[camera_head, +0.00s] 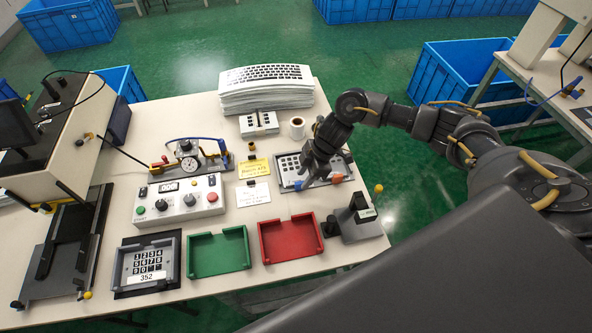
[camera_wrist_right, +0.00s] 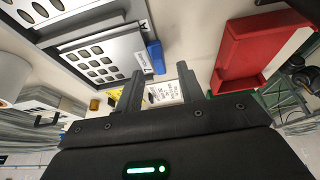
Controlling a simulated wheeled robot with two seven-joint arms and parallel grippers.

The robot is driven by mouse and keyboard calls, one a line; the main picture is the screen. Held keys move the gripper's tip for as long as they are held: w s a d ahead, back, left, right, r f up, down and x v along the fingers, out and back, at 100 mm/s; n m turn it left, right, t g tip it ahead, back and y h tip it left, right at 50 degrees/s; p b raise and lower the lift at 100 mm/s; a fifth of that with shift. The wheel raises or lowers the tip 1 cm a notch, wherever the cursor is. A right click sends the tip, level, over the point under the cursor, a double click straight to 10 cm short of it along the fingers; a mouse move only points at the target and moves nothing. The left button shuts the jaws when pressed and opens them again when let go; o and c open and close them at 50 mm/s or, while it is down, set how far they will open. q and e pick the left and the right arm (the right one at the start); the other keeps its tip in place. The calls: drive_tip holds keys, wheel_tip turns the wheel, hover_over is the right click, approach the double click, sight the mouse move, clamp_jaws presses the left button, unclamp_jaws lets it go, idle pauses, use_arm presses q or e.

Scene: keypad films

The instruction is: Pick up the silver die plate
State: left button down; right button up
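The silver die plate (camera_head: 289,163), a flat grey plate with rows of dark openings, lies on the table right of centre in the head view. It also shows at upper left in the right wrist view (camera_wrist_right: 92,62), with a white label and a blue block (camera_wrist_right: 155,56) at its edge. My right gripper (camera_head: 318,174) is over the plate's right part and hides some of it. In the wrist view its two fingers (camera_wrist_right: 160,85) stand apart, with nothing seen held between them. I cannot tell whether they touch the plate. My left gripper is not in view.
Green (camera_head: 218,251) and red (camera_head: 290,240) trays and a numbered keypad fixture (camera_head: 147,264) line the front edge. A small dark press (camera_head: 356,219) stands at front right. A white mug (camera_head: 297,128) and a film stack (camera_head: 266,88) are behind the plate.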

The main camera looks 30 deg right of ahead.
drive_tip(key=shift+x, duration=1.2)
clamp_jaws()
drive_tip(key=shift+w+r, duration=0.1)
drive_tip(key=shift+r+b, duration=0.35)
drive_tip(key=shift+r, duration=0.2)
drive_tip(key=s+a+r, duration=0.9)
drive_tip(key=s+r, duration=0.2)
drive_tip(key=r, duration=0.1)
drive_tip(key=w+d+r+m+t+b, duration=0.1)
drive_tip(key=w+d+r+m+b, duration=0.2)
drive_tip(key=w+d+r+m, duration=0.1)
wheel_tip(320, 180, up, 2)
drive_tip(key=shift+w+d+r+t+h+b, duration=0.1)
drive_tip(key=shift+w+d+t+h+b, duration=0.2)
drive_tip(key=shift+w+d, duration=0.65)
